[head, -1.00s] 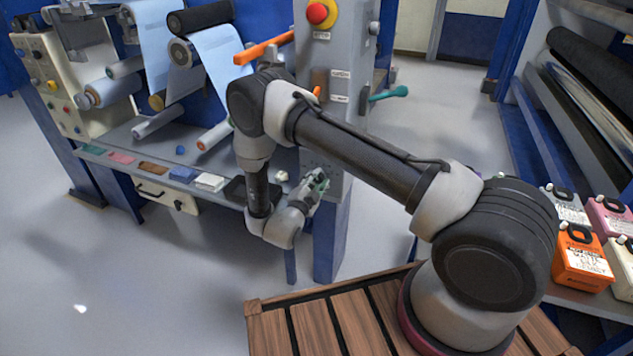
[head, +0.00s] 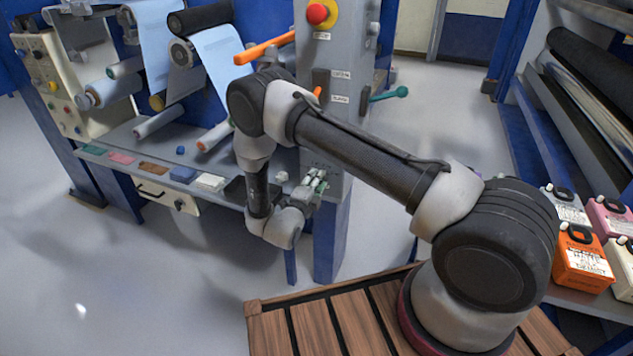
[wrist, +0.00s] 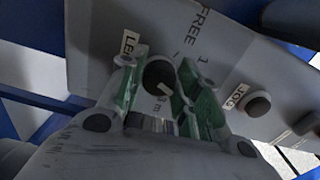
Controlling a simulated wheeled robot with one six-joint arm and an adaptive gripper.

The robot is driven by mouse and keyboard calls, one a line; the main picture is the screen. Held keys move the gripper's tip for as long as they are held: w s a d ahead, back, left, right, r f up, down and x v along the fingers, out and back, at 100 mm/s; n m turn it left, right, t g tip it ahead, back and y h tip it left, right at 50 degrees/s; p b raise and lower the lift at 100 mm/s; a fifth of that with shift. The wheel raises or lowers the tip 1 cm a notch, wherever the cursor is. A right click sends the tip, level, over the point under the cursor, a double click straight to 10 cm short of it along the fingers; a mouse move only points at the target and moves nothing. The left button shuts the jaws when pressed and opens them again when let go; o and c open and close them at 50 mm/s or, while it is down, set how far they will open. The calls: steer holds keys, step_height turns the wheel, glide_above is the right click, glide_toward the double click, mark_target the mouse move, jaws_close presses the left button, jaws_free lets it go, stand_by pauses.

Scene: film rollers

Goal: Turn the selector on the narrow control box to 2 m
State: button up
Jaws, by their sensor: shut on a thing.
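The narrow control box (head: 338,140) is the grey upright column in the head view. Its grey panel (wrist: 100,40) fills much of the wrist view. The selector (wrist: 158,73) is a dark round knob on that panel, between my green-padded fingers. My gripper (wrist: 158,86) is shut on the selector, one finger on each side. In the head view my gripper (head: 315,183) is at the lower part of the box, and the selector cannot be made out. Small pale marks show at the knob's lower edge; its pointer direction is not clear. Some scale markings are hidden by my fingers.
A dark button (wrist: 258,106) beside a JOG label is right of my fingers. A label starting "LE" (wrist: 129,44) is close by the left finger. An orange lever (head: 264,47), a teal-ended lever (head: 390,94) and a red button (head: 317,13) are higher on the box.

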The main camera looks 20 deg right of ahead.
steer(key=shift+f, duration=0.1)
steer(key=o, duration=1)
steer(key=shift+s, duration=0.1)
steer(key=v, duration=1.2)
